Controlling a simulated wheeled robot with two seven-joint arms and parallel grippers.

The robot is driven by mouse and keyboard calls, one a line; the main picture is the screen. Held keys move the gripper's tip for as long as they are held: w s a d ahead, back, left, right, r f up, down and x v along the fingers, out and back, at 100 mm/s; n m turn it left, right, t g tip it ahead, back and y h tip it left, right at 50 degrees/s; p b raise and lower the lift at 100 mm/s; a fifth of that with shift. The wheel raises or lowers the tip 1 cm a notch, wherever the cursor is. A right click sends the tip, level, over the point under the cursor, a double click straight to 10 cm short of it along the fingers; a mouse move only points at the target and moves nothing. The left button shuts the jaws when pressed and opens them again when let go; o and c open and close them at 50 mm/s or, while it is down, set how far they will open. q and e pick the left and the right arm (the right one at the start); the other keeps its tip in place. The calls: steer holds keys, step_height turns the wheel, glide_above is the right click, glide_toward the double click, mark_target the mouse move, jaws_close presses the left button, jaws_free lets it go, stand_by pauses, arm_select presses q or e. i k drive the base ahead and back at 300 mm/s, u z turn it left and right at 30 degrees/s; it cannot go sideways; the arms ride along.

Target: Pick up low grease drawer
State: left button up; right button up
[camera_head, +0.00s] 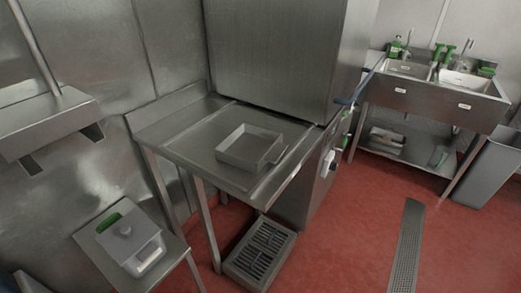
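A shallow square metal tray with an open top (238,160), which looks like the grease drawer, sits on the steel side table (190,143) in the middle of the view. A small tab or handle shows at its right corner. It lies flat, and its inside looks empty. Neither my left nor my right gripper is in view, so nothing shows touching the tray.
A tall steel machine (270,50) stands behind the table. A slatted crate (236,270) lies on the red floor below. A lidded grey box (128,243) stands on a low stand at left. A double sink (430,97) is at right. Red floor is open at centre right.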

mark_target(249, 148)
steer(key=u, duration=0.05)
steer(key=k, duration=0.55)
steer(key=z, duration=1.1)
steer(key=i, duration=1.35)
steer(key=u, duration=0.3)
